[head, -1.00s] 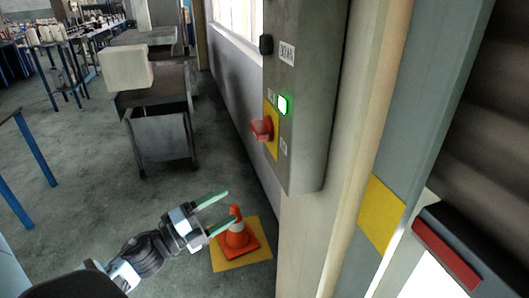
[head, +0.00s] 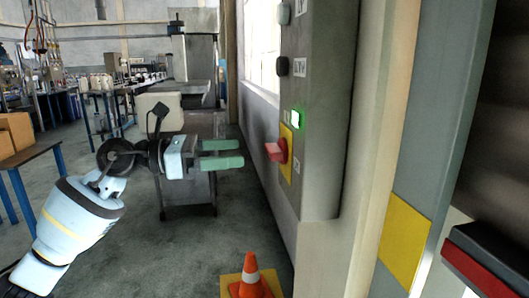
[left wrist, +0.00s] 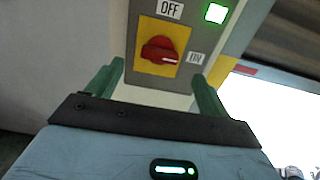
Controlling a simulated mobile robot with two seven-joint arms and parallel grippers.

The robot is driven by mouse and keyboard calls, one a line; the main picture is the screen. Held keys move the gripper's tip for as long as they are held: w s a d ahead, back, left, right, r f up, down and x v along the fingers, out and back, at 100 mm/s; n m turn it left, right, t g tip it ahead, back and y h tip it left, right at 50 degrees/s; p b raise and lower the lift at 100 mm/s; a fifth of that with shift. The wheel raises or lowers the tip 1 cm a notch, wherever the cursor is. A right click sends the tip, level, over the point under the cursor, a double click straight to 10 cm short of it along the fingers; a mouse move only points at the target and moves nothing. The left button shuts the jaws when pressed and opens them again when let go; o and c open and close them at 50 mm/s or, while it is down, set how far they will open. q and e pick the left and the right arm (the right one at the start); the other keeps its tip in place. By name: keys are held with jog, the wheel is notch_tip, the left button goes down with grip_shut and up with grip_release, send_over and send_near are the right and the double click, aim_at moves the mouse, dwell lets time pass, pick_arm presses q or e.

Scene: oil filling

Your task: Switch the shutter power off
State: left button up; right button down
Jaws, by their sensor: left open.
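A red rotary switch (head: 276,151) on a yellow plate is mounted on a grey control box (head: 325,120) on the wall. In the left wrist view the red switch (left wrist: 160,51) has an OFF label (left wrist: 170,9) above it and an ON label (left wrist: 196,58) to its right; its handle points toward ON. A green light (head: 297,119) glows above it. My left gripper (head: 222,154) is open and empty, left of the switch and apart from it. In the left wrist view its green fingers (left wrist: 158,92) stand either side of the switch, short of it. My right gripper is not in view.
An orange cone (head: 250,276) stands on a yellow floor mark below the box. Black and light buttons (head: 283,66) sit higher on the box. Beige posts and a yellow-marked panel (head: 404,240) stand to the right. A grey cart is behind my gripper.

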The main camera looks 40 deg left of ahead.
aim_at(267, 149)
pick_arm(q)
jog(key=shift+p+x, duration=0.95)
jog(key=shift+x, duration=2.75)
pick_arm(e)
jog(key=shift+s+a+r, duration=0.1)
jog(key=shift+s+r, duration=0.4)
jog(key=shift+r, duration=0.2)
pick_arm(q)
jog(key=shift+s, duration=0.1)
jog(key=c, duration=1)
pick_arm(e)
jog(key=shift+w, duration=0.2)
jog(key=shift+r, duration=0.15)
